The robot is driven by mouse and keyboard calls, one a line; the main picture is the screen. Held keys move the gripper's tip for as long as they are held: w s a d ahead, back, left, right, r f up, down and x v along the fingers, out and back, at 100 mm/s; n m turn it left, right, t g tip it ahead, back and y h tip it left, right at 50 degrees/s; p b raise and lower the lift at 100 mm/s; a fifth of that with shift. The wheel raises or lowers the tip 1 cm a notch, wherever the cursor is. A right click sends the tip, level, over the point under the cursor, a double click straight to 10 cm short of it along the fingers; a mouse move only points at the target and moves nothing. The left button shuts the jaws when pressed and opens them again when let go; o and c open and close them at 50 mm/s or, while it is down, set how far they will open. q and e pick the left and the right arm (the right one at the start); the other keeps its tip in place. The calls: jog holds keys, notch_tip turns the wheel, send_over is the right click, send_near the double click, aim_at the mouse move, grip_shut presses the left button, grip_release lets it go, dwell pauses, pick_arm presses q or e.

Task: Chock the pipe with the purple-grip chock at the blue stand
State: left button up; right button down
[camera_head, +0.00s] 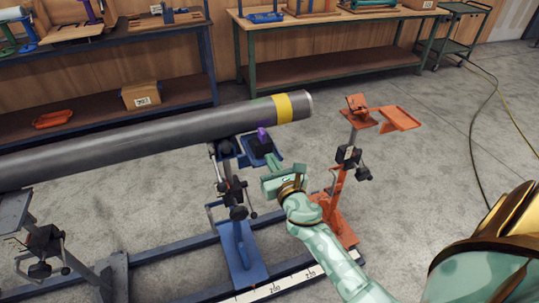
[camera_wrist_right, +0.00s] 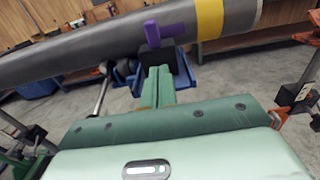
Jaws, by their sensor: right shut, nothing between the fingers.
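The grey pipe (camera_head: 150,133) with a yellow band (camera_head: 283,107) lies across the upper left and over the blue stand (camera_head: 241,258). The purple-grip chock (camera_head: 259,147) is a dark block with a purple handle. It sits on the blue stand's tray, at the near side of the pipe. In the right wrist view its purple grip (camera_wrist_right: 165,33) overlaps the pipe's lower edge; I cannot tell whether the block touches the pipe. My right gripper (camera_head: 274,163) is shut and empty, its fingertips pointing at the chock from the near side. My left gripper is not in view.
An orange stand (camera_head: 340,213) with an orange side tray (camera_head: 400,118) stands right of my right gripper. Blue floor rails with a white scale (camera_head: 270,289) run below. Workbenches (camera_head: 330,70) line the back wall. A cable lies on the open floor at right.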

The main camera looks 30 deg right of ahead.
aim_at(266, 149)
jog(key=shift+x, duration=1.25)
jog(key=x, duration=0.3)
jog(key=shift+w+d+b, duration=0.1)
jog(key=shift+w+b, duration=0.25)
